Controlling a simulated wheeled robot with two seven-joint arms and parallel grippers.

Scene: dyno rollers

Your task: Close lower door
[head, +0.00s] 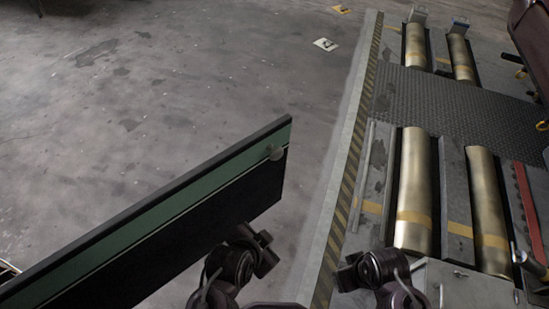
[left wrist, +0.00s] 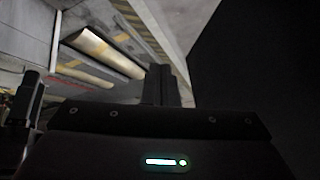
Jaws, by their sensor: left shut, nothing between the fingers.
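The door (head: 230,180) is a flat panel with a green upper strip and a black lower part.
Metal rollers (head: 414,190) sit in a platform on the right, with a black-and-yellow striped edge (head: 350,180). A textured dark plate (head: 450,100) lies between the roller sets. The concrete floor (head: 180,80) beyond the door is open.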

